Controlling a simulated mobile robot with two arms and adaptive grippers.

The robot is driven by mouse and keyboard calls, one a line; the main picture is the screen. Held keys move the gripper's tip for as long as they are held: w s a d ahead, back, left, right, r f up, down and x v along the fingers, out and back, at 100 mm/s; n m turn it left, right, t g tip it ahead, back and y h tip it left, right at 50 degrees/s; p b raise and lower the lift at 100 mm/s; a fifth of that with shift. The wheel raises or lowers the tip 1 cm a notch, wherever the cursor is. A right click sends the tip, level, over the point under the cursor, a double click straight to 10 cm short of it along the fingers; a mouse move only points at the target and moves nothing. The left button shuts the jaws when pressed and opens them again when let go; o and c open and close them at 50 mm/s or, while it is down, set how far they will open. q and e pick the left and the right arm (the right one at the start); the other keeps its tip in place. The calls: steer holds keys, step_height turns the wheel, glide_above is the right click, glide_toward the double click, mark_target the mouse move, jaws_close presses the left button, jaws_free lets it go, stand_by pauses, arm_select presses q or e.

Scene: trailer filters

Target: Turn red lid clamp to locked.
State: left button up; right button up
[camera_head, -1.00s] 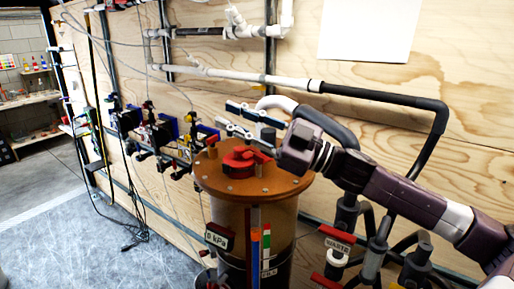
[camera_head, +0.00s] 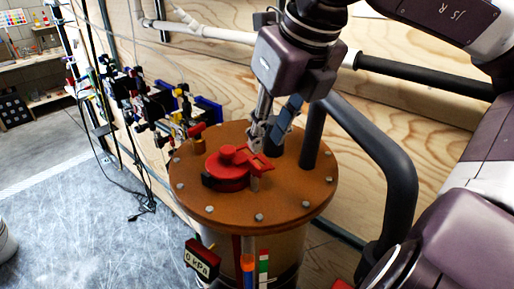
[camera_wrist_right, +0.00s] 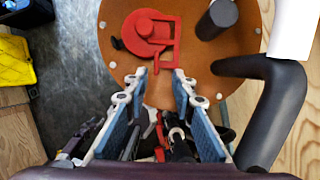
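The red lid clamp (camera_head: 232,165) sits on top of the round orange-brown lid (camera_head: 290,195) of the filter tank. Its handle points right, toward my right gripper, in the head view. My right gripper (camera_head: 266,136) points down just behind the handle. In the right wrist view the clamp (camera_wrist_right: 150,35) lies just beyond the fingertips, with its open handle frame near them. The right gripper (camera_wrist_right: 160,76) is open there, its two blue-padded fingers apart with nothing visible between the tips. I cannot tell whether a fingertip touches the handle. My left gripper is not in view.
A dark pipe (camera_head: 312,135) rises from the lid beside the gripper, and a thick dark bent pipe (camera_head: 385,170) stands to the right. A pressure display (camera_head: 200,262) hangs on the tank's front. Valves (camera_head: 165,110) line the plywood wall at left.

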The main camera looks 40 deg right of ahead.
mark_target(256, 164)
steer(key=x, duration=0.3)
steer(key=p+x, duration=0.1)
steer(key=x, duration=0.2)
steer(key=shift+a+f+p, duration=0.2)
steer(key=shift+f+p, duration=0.1)
steer(key=shift+f, duration=0.1)
steer(key=shift+w+d+f, duration=0.1)
steer(key=shift+w+f, duration=0.05)
steer(key=shift+f, duration=0.05)
steer(key=shift+a, duration=0.2)
steer(key=shift+d, duration=0.1)
jaws_close()
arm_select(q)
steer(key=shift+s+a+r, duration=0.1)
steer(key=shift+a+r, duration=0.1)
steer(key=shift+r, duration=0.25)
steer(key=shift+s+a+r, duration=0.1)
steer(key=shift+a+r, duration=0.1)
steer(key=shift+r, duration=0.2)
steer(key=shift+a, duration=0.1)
